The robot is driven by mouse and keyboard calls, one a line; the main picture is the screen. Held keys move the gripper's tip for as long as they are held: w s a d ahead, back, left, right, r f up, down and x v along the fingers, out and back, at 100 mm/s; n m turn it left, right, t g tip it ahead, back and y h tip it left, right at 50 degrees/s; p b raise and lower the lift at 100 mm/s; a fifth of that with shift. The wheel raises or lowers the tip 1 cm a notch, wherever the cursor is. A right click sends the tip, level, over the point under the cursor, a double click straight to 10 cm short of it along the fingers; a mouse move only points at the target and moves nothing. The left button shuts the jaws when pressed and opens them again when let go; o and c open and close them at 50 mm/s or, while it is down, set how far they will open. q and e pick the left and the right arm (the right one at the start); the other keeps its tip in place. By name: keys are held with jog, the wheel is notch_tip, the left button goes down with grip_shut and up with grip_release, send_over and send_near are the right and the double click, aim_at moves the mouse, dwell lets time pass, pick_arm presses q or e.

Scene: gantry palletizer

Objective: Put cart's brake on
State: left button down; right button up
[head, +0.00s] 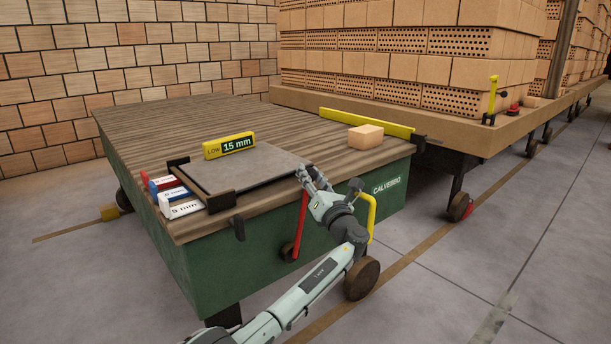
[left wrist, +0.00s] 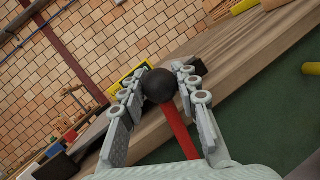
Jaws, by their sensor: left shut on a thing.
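The green cart (head: 210,260) with a slatted wooden top stands in the middle of the head view. A red lever (head: 300,226) is on its front side, near upright, its top leaning slightly right. My left gripper (head: 307,177) is at the top of this lever. In the left wrist view, my left gripper (left wrist: 164,84) is shut on the lever's black ball knob (left wrist: 159,86), with a finger on each side. The red shaft (left wrist: 180,133) runs down from the knob. My fingers hide the knob in the head view. My right gripper is not in view.
A yellow handle (head: 371,212) is just right of my left wrist, above a cart wheel (head: 362,278). On the cart top lie a grey plate (head: 250,168), a yellow 15 mm block (head: 229,145), other marked blocks and a brick (head: 366,136). A brick-laden platform (head: 470,130) stands behind right.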

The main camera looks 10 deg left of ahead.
pick_arm(q)
jog(key=shift+d, duration=0.1)
jog(key=c, duration=1.1)
grip_release()
jog(key=v, duration=1.2)
